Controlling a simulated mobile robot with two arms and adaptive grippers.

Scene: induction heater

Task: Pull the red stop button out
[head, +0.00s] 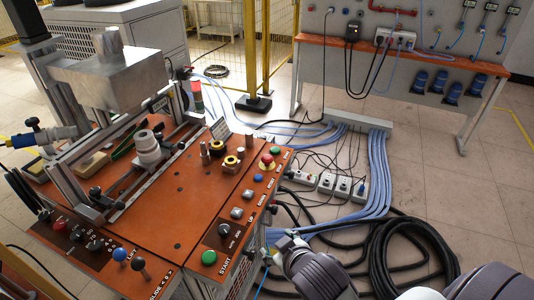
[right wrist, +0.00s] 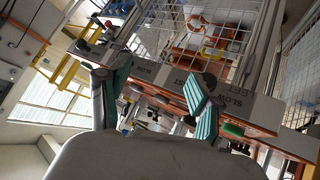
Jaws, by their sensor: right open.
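I cannot pick out the stop button for sure in that view. My left gripper is not in view.
Near the button are a blue button (head: 258,178), a green start button (head: 209,257) and two yellow-collared posts. A metal heater box (head: 110,75) stands at the panel's back left. Black hoses (head: 405,250) and a power strip (head: 328,183) lie on the floor to the right.

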